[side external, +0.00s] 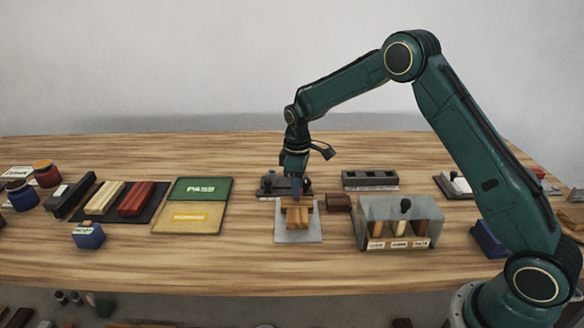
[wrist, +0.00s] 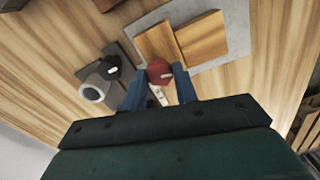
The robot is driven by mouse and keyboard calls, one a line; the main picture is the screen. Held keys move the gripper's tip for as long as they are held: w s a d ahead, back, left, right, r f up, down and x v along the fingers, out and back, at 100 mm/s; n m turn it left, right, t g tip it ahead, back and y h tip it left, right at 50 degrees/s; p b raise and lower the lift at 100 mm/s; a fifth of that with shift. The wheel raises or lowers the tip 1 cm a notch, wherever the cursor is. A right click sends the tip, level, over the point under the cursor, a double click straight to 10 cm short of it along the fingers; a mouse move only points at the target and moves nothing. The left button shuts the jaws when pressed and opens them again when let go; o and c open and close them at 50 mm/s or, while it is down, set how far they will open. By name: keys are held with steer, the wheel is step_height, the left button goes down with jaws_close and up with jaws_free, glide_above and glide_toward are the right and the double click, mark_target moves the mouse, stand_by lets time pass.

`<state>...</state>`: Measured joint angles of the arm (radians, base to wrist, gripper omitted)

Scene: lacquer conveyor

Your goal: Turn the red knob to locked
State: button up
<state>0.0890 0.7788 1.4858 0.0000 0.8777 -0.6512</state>
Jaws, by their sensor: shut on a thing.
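The red knob (wrist: 160,70) shows in the wrist view as a round red top with a small white mark. It sits between the blue fingers of my gripper (wrist: 159,78), which is shut on it. A narrow pale strip with dark marks (wrist: 156,93) lies just below the knob in that view; its lettering is too small to read. In the side external view my gripper (side external: 297,188) points down behind the wooden blocks, and the knob cannot be made out there.
Wooden blocks (side external: 298,215) on a grey plate (side external: 284,235) stand close in front of my gripper. A dark fixture (side external: 268,184) is just left, a brown block (side external: 338,202) right. A grey three-slot bin (side external: 427,208) stands further right. The front table strip is clear.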

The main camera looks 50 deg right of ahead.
steer(key=m, duration=0.8)
steer(key=shift+r, duration=0.1)
steer(key=m, duration=0.3)
steer(key=shift+m, duration=2.1)
steer(key=o, duration=1)
